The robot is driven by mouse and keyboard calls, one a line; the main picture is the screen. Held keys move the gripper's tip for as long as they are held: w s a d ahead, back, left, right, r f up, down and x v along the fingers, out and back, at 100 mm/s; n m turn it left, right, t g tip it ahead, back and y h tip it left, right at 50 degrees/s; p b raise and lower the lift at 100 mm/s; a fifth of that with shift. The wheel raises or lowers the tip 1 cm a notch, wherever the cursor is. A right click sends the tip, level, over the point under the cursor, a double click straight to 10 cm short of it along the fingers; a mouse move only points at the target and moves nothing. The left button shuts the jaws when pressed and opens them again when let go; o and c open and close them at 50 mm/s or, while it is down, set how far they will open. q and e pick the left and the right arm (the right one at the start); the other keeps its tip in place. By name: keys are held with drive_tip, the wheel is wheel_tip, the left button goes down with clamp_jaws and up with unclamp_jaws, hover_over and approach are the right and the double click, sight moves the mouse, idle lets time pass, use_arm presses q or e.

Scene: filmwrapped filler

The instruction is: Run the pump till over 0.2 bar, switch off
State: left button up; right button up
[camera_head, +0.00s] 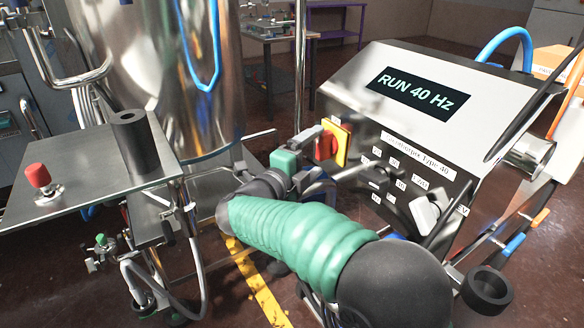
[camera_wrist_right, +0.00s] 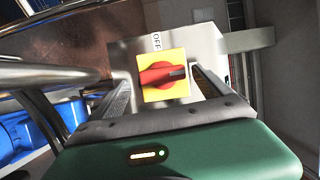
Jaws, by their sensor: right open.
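The pump control box (camera_head: 420,150) stands on the right in the head view, and its display (camera_head: 418,93) reads "RUN 40 Hz". A red rotary switch on a yellow plate (camera_head: 342,147) sits on the box's left side. In the right wrist view its red knob (camera_wrist_right: 163,77) lies nearly horizontal, with an "OFF" label above the yellow plate. My right gripper (camera_head: 318,146) is open and empty at the switch, with its fingers on either side of the knob; I cannot tell whether they touch it. My left gripper is out of view. No readable pressure gauge shows.
A large steel tank (camera_head: 150,60) stands behind on the left. A metal shelf (camera_head: 80,168) at the left carries a red-capped button (camera_head: 38,176) and a dark cylinder (camera_head: 131,140). Hoses and pipes run below it. An orange box (camera_head: 556,62) is at the right.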

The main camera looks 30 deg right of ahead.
drive_tip(key=p+v, duration=0.4)
drive_tip(key=v, duration=1)
drive_tip(key=shift+a, duration=0.25)
drive_tip(key=shift+s+f, duration=0.2)
